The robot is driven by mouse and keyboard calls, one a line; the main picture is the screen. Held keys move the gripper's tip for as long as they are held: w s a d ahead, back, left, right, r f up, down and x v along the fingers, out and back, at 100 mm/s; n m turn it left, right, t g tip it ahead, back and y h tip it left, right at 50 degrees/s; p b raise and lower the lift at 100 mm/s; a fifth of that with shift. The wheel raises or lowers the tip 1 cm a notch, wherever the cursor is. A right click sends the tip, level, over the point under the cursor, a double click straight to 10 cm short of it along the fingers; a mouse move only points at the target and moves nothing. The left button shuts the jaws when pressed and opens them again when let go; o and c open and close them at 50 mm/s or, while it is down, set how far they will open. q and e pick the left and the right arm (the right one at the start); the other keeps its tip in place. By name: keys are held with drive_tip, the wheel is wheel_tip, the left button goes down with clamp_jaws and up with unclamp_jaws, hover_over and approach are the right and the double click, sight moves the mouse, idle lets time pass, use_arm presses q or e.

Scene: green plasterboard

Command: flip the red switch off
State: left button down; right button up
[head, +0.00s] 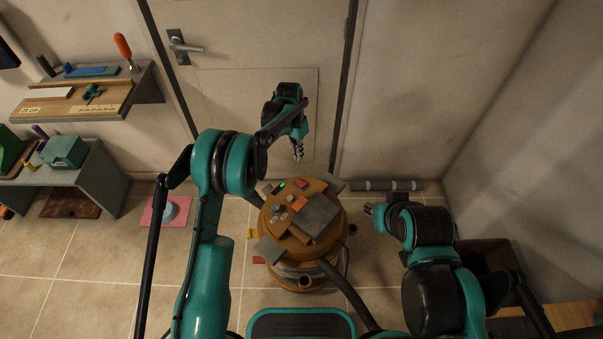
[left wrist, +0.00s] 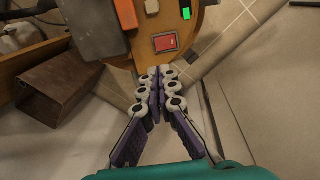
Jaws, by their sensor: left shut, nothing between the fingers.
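The red switch (head: 300,183) is on the far edge of the round orange-brown machine (head: 330,190), beside a lit green indicator (head: 282,185). In the left wrist view the red switch (left wrist: 165,43) sits in a pale frame, just beyond my fingertips. My left gripper (head: 298,157) is shut and empty, pointing down behind the machine's far edge; its closed fingers (left wrist: 160,72) show in the left wrist view, apart from the switch in the picture. My right gripper (head: 369,209) is right of the machine, too small to tell its opening.
The machine top also carries a grey box (head: 318,214), an orange-red block (head: 299,203) and knobs. A door (head: 240,50) stands behind. Shelves (head: 75,108) with tools are at the left. A brown box (head: 484,258) is at the right.

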sight(303, 184)
use_arm(q)
drive_tip(key=shift+w+d+f, duration=0.1)
drive_tip(key=shift+d+f, duration=0.05)
drive_tip(key=shift+f, duration=0.1)
drive_tip(key=f+b, duration=0.1)
drive_tip(key=f, duration=0.3)
drive_tip(key=f+b, duration=0.2)
drive_tip(key=f, duration=0.3)
drive_tip(key=s+d+f+b, duration=0.1)
drive_tip(key=f+b, duration=0.1)
drive_tip(key=f, duration=0.2)
drive_tip(key=shift+s+d+f, duration=0.1)
drive_tip(key=shift+f, duration=0.3)
